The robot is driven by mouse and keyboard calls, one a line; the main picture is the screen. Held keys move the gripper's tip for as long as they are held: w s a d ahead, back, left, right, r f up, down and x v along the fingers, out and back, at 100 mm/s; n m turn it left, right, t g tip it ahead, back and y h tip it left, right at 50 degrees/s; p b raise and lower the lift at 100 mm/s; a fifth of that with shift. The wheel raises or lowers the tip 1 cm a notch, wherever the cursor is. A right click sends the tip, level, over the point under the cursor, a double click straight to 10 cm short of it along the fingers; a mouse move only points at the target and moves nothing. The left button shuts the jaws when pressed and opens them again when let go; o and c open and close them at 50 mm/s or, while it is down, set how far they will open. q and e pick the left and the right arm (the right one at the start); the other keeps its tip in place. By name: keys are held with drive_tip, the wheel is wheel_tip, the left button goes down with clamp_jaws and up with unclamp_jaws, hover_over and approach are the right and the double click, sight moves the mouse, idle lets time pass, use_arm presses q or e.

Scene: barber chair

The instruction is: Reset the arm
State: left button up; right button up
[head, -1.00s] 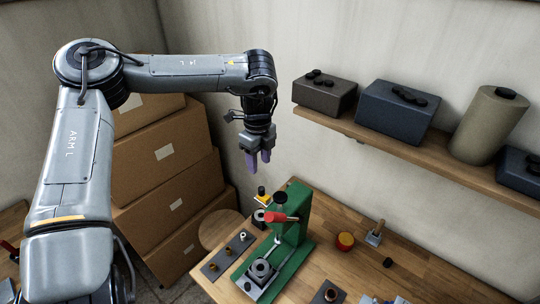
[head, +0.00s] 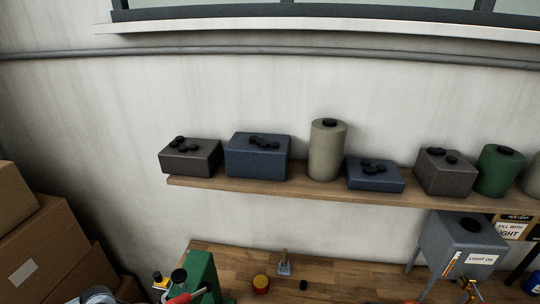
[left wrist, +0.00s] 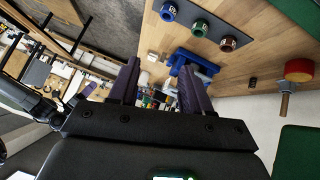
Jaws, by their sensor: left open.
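My left gripper (left wrist: 160,78) shows in the left wrist view with its two purple fingers apart and nothing between them. Past the fingers, a wooden bench top (left wrist: 240,65) appears tilted, and the gripper looks clear of it. In the head view, the left gripper is out of frame; only a small grey piece that may be my left arm shows at the bottom left edge. A green press (head: 203,272) with a red handle (head: 180,299) stands at the bottom left of the bench. My right gripper is in neither view.
A wall shelf (head: 300,192) holds several boxes and canisters. Cardboard boxes (head: 45,245) are stacked at left. The wrist view shows a dark plate (left wrist: 207,22) with coloured rings and a blue object (left wrist: 188,68).

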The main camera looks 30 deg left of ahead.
use_arm(q)
drive_tip(key=w+d+r+n+t+y+p, duration=0.15)
drive_tip(key=d+t, duration=0.25)
drive_tip(key=d, duration=0.4)
drive_tip(key=w+d+r+n+t+p, duration=0.1)
drive_tip(key=w+d+n+t, duration=0.2)
drive_tip(key=d, duration=0.6)
wheel_tip(320, 180, up, 5)
drive_tip(key=n+y, duration=0.4)
drive_tip(key=n, duration=0.1)
drive_tip(key=s+a+f+g+y, duration=0.2)
drive_tip(key=s+a+g, duration=0.3)
drive_tip(key=s, duration=0.1)
drive_tip(key=shift+s+a+y, duration=0.15)
drive_tip(key=shift+s+y, duration=0.15)
drive_tip(key=shift+y, duration=0.05)
drive_tip(key=shift+r, duration=0.1)
